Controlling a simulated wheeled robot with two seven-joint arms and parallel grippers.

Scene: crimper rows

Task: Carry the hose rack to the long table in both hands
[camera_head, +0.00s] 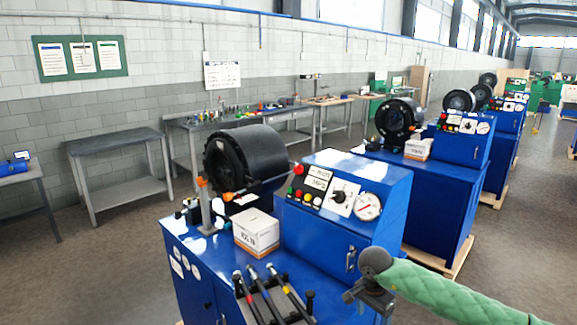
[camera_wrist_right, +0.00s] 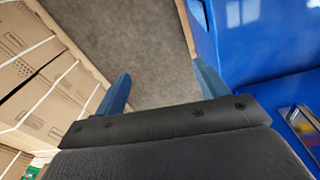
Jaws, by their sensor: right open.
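A grey rack (camera_head: 258,313) with several hoses, black, red and yellow-marked, lies on the near blue crimper cabinet at the bottom of the head view, partly cut off by the frame edge. My right gripper (camera_head: 368,297) is to the right of the rack, apart from it, by the cabinet's front right side. In the right wrist view my right gripper (camera_wrist_right: 160,82) has its two blue fingers spread, with only floor between them. A long table (camera_head: 222,122) with tools on it runs along the back wall. My left gripper is not in view.
The near blue crimper (camera_head: 345,222) carries a white box (camera_head: 257,232). More crimpers (camera_head: 432,187) stand behind it to the right. A smaller grey table (camera_head: 115,147) stands left. Strapped cartons (camera_wrist_right: 35,75) and a blue cabinet (camera_wrist_right: 235,45) flank my right gripper. Floor at left is clear.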

